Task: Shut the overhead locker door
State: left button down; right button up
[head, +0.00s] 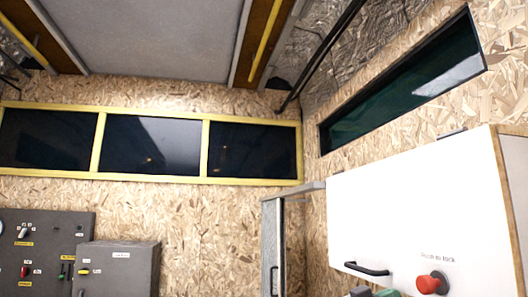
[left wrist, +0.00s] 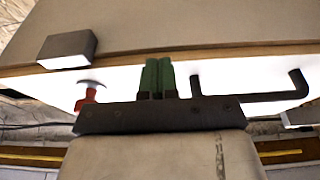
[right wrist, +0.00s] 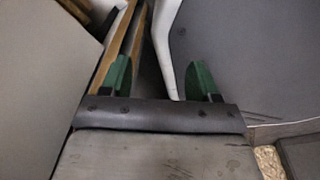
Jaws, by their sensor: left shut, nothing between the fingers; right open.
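The white overhead locker door (head: 410,210) is at the right of the head view. Its front carries a black handle (head: 366,269) and a red push knob (head: 432,284). The frames do not clearly show whether the door stands flush or ajar. My left gripper (head: 374,292) is at the bottom edge of the head view, below the door front between handle and knob. In the left wrist view its green fingers (left wrist: 157,78) are together and empty, over the door's white strip; contact cannot be told.
A grey box-like piece (left wrist: 67,48) sits on the beige surface beside the door strip. A grey frame post (head: 272,240) stands left of the door. Grey cabinets (head: 118,268) are at lower left.

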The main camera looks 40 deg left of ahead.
pick_arm(q)
jog(key=shift+w+d+r, duration=0.15)
jog(key=shift+w+d, duration=0.15)
pick_arm(e)
jog(key=shift+s+a+f, duration=0.1)
jog(key=shift+a, duration=0.35)
jog(key=shift+d, duration=0.25)
jog(key=shift+s, duration=0.1)
